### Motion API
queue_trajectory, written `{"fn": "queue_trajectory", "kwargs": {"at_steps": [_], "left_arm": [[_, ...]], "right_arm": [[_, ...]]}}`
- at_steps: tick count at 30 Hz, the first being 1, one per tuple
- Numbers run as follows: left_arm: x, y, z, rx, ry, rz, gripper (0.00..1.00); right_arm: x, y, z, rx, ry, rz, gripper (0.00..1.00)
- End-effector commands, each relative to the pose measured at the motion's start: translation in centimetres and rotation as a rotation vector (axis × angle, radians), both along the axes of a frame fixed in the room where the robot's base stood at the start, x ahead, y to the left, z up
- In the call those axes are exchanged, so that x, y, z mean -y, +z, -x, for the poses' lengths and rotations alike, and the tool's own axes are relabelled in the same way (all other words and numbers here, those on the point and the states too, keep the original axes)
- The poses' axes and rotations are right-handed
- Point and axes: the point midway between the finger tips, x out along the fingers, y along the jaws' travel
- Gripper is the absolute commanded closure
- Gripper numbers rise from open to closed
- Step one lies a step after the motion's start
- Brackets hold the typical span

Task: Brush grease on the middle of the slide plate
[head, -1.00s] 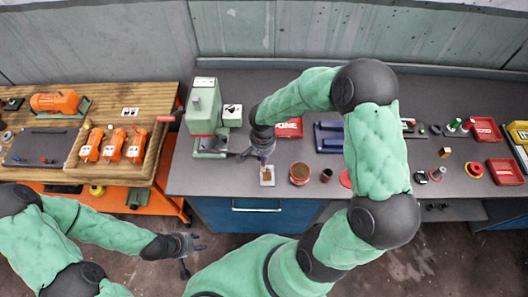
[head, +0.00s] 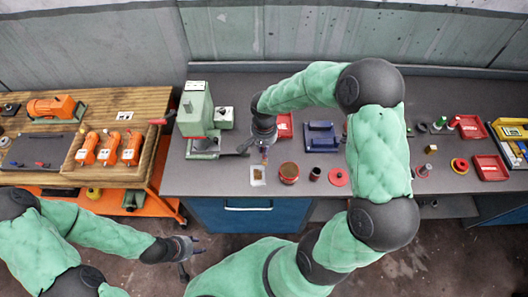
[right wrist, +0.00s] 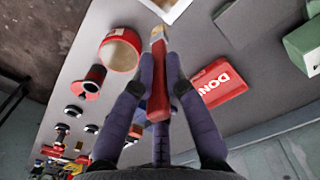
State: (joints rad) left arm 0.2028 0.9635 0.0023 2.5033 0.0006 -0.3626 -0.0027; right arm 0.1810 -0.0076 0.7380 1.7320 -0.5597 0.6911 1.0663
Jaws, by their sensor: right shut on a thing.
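The small slide plate (head: 258,182), with a pale rim and a brownish middle, lies near the bench's front edge in the head view. Part of it (right wrist: 168,8) shows at the top of the right wrist view. My right gripper (head: 264,155) is just behind the plate. In the right wrist view its fingers (right wrist: 160,75) are shut on a red-handled brush (right wrist: 158,95), whose tan tip points towards the plate. I cannot tell whether the tip touches it. A red can (head: 289,173) with brown contents stands right of the plate. My left gripper (head: 188,257) is open and empty.
A green press (head: 196,115) stands left of my right gripper. A blue fixture (head: 321,137), a dark red cup (head: 315,174) and a red disc (head: 338,177) are to the right. A wooden bench (head: 150,100) is at left.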

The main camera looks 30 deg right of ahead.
Motion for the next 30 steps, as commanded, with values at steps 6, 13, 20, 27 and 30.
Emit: {"fn": "queue_trajectory", "kwargs": {"at_steps": [6,13,20,27,30], "left_arm": [[0.0,1.4,0.0,-0.001,0.0,0.0,0.6],[0.0,1.8,0.0,-0.001,0.0,0.0,0.6],[0.0,1.7,0.0,-0.001,0.0,0.0,0.6],[0.0,1.7,0.0,-0.001,0.0,0.0,0.6],[0.0,1.7,0.0,0.0,0.0,0.0,0.6]], "right_arm": [[0.4,2.2,-0.5,0.0,0.001,0.0,1.0],[0.6,2.9,-0.6,-0.001,0.004,0.0,1.0],[0.6,2.8,-0.6,-0.001,0.003,0.0,1.0],[0.6,2.8,-0.6,-0.001,0.003,-0.001,1.0],[0.6,2.8,-0.6,-0.001,0.003,-0.001,1.0]]}}
